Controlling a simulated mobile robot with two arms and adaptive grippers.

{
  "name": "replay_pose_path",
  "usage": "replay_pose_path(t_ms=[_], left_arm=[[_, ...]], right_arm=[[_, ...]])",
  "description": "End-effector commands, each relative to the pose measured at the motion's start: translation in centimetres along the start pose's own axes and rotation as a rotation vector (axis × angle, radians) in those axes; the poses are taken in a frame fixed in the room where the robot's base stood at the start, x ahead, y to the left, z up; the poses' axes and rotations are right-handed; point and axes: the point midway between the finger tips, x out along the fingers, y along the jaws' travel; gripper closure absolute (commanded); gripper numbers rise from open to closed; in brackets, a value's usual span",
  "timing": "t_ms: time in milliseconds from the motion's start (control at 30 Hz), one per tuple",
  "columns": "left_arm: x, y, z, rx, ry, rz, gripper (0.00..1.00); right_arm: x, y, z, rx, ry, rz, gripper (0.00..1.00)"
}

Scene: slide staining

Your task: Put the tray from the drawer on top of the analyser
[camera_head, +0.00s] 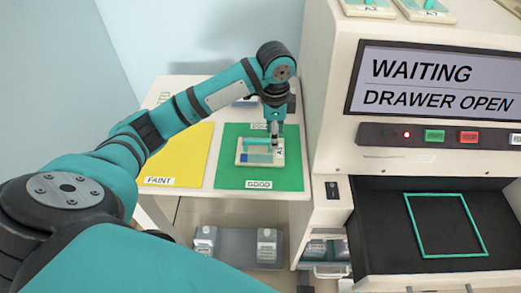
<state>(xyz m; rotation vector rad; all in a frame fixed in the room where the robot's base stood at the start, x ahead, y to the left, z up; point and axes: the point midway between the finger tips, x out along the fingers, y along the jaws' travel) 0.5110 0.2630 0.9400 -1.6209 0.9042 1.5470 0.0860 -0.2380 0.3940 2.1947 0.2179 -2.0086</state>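The drawer (385,225) of the analyser (325,130) is open. Its dark floor is empty except for a teal square outline. A cream tray (244,159) with a teal bar handle lies on the green mat (230,178) marked GOOD. A label beginning with A shows at its right end. My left gripper (275,141) points down at the right part of this tray, at its handle. Whether its fingers are closed on the handle is too small to tell. Two similar trays (366,10) stand on top of the analyser, cut off by the top edge. My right gripper is not in view.
The analyser's screen (440,85) reads WAITING, DRAWER OPEN, above a row of buttons. A yellow mat (185,160) marked FAINT lies left of the green mat on the white table (210,190). A grey bin (237,243) with bottles stands below.

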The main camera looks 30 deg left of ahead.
Motion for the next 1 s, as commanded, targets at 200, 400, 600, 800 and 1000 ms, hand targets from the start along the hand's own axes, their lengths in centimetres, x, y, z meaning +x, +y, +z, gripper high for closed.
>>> replay_pose_path(t_ms=[200, 400, 600, 800, 1000], left_arm=[[-6.3, -4.4, 3.1, -0.017, -0.033, 0.020, 0.58], [-5.9, -4.8, 3.8, -0.019, -0.037, 0.034, 0.58], [-1.7, -4.6, 3.9, -0.019, -0.037, 0.033, 0.58], [2.5, -4.5, 4.0, -0.019, -0.035, 0.031, 0.58], [4.7, -4.5, 4.0, -0.018, -0.033, 0.029, 0.58]], right_arm=[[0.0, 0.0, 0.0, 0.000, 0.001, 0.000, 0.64], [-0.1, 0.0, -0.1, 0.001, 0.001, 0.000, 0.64], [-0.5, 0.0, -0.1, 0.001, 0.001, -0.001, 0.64], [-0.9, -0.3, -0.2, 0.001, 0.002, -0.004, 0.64], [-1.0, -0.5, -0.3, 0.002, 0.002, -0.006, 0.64]])
